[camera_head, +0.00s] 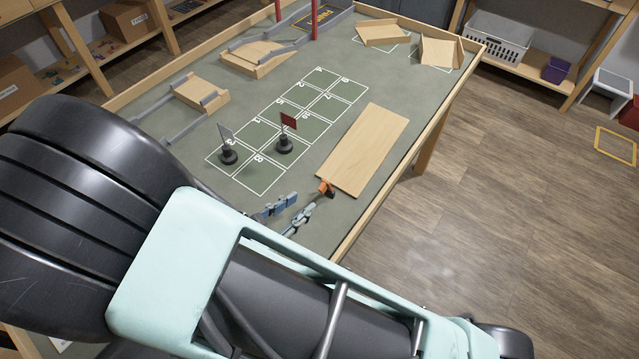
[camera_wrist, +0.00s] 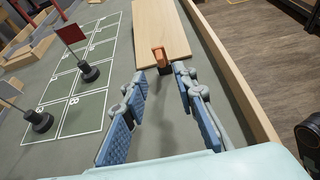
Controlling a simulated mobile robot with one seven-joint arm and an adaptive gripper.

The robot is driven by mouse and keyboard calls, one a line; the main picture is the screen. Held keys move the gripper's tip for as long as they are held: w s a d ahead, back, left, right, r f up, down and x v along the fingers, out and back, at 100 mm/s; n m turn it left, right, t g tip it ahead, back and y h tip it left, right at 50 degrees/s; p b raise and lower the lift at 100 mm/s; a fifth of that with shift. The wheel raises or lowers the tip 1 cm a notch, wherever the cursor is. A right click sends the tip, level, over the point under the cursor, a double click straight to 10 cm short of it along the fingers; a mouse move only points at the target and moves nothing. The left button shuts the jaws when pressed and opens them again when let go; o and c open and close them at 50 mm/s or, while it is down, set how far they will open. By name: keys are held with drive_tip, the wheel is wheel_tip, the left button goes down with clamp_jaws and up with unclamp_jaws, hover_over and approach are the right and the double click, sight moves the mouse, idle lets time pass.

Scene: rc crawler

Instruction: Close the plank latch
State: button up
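The plank (camera_head: 365,150) is a flat pale wooden board lying on the green table, along its right side. A small orange latch (camera_head: 325,186) on a dark base stands at the plank's near end. The latch also shows upright in the wrist view (camera_wrist: 159,56), in front of the plank (camera_wrist: 162,22). My gripper (camera_head: 292,212) is open and empty, its blue-padded fingers spread apart. In the wrist view the gripper (camera_wrist: 163,86) has the latch just beyond its fingertips, roughly centred between them. I see no contact with the latch.
A red flag (camera_head: 288,122) and a grey flag (camera_head: 226,133) stand on round black bases on the white grid, left of the plank. Wooden ramps (camera_head: 256,58) stand farther back. A raised wooden rim (camera_head: 400,175) edges the table on the right.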

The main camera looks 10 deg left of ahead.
sight(325, 190)
drive_tip(key=x, duration=0.8)
drive_tip(key=shift+w+d, duration=0.15)
drive_tip(key=shift+w, duration=0.1)
clamp_jaws()
